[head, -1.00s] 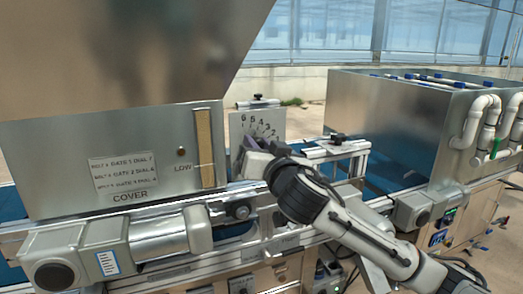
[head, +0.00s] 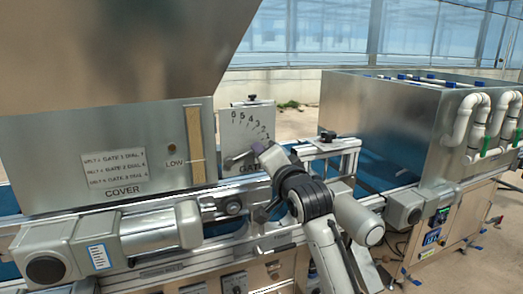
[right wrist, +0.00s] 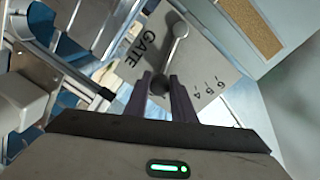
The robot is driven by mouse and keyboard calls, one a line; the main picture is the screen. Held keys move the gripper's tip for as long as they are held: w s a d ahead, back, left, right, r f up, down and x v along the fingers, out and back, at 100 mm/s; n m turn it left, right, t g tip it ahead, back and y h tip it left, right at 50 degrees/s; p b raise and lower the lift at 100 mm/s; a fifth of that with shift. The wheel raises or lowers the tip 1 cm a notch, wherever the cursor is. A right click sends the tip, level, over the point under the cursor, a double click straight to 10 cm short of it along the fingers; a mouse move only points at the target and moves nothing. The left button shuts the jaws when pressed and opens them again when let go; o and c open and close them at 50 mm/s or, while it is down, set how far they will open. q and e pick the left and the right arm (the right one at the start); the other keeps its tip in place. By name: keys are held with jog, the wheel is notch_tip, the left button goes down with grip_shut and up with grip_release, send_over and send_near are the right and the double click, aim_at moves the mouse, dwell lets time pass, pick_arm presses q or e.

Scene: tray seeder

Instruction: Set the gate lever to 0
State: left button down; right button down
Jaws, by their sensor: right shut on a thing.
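The gate dial plate (head: 238,115) stands upright on the machine, with printed numbers running from 6 at upper left down to 1 at right. The grey gate lever (head: 240,157) turns on a pivot at the plate's lower left and points right and slightly up, toward the low end below the 1. The 0 mark is hidden behind my gripper. My right gripper (head: 262,150) is shut on the lever's end knob; in the right wrist view the dark round knob (right wrist: 160,84) sits between the purple fingertips, and the lever arm (right wrist: 171,53) runs up to its pivot. My left gripper is out of view.
A metal hopper with a COVER panel (head: 60,165) and a LOW level strip (head: 194,145) stands left of the dial. A clamp rail (head: 325,150) lies close right of my gripper. A large steel tank (head: 385,120) stands further right.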

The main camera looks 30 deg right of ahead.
jog(key=shift+f+m, duration=0.25)
jog(key=shift+m, duration=0.15)
jog(key=shift+f, duration=0.1)
jog(key=c, duration=1.5)
grip_release()
jog(key=shift+d, duration=0.1)
jog(key=shift+s, duration=0.1)
jog(key=v, duration=1)
jog(key=shift+b, duration=0.3)
